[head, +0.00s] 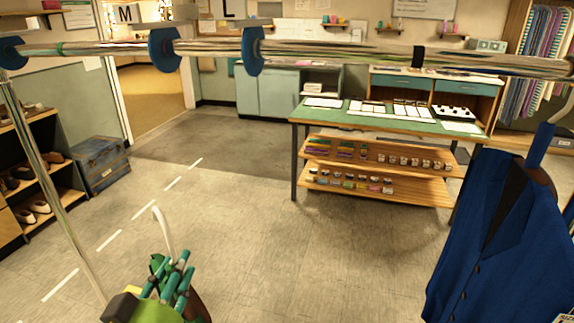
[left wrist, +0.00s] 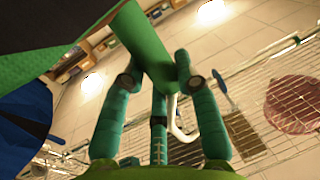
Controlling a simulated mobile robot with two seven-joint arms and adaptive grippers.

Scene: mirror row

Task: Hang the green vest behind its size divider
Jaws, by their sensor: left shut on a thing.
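My left gripper (head: 172,278) is at the bottom of the head view, below the rail and apart from it. It is shut on a hanger with a white hook (head: 163,228), which points up. A little green cloth of the vest (head: 157,264) shows beside the fingers; most of the vest is out of the head view. In the left wrist view the fingers (left wrist: 160,85) close around a green piece (left wrist: 143,42), with the white hook (left wrist: 182,125) beside them. Blue disc dividers (head: 165,50), (head: 252,50) and (head: 12,52) sit on the rail (head: 340,52). My right gripper is not in view.
Size signs M (head: 125,14) and L (head: 228,8) stand above the rail. A blue vest (head: 490,245) hangs at the right. A black band (head: 417,57) circles the rail. A slanted post (head: 50,180) stands at left. The rail between the right disc and band is clear.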

